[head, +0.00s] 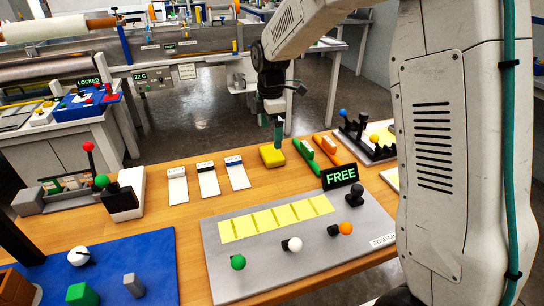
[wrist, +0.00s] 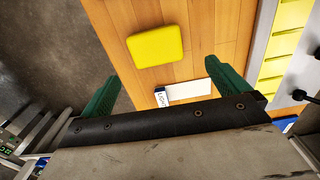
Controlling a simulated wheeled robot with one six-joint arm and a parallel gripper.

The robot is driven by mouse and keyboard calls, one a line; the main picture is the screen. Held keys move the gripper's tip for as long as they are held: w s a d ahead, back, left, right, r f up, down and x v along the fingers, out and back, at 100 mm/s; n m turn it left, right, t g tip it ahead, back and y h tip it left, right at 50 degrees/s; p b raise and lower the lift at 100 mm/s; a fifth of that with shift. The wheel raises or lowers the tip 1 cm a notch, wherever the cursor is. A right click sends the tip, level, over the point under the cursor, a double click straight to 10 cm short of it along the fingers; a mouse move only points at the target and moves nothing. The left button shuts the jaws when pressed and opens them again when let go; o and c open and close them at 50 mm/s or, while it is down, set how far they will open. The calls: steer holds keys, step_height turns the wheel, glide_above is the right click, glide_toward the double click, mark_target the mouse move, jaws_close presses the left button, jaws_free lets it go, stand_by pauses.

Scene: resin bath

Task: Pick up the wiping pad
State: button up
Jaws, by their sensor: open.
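The wiping pad, a yellow block with rounded corners, lies flat on the wooden table (head: 150,220) near its far edge; I see it in the head view (head: 272,156) and in the wrist view (wrist: 155,46). My gripper (head: 278,136) hangs pointing down just above the pad in the head view. In the wrist view my gripper (wrist: 164,82) has its two green fingers wide apart with nothing held between them. The pad shows beyond the fingertips there, toward the table's edge, apart from both fingers.
Several white label cards (head: 208,180) lie left of the pad. Green (head: 306,151) and orange (head: 330,148) tools lie close to its right. A grey board (head: 300,262) with yellow squares, knobs and a FREE sign (head: 339,177) is nearer. A black rack (head: 366,140) stands farther right.

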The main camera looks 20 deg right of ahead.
mark_target(269, 152)
steer(key=f, duration=0.8)
steer(key=shift+w+a, duration=0.15)
steer(key=shift+w, duration=0.2)
steer(key=c, duration=0.9)
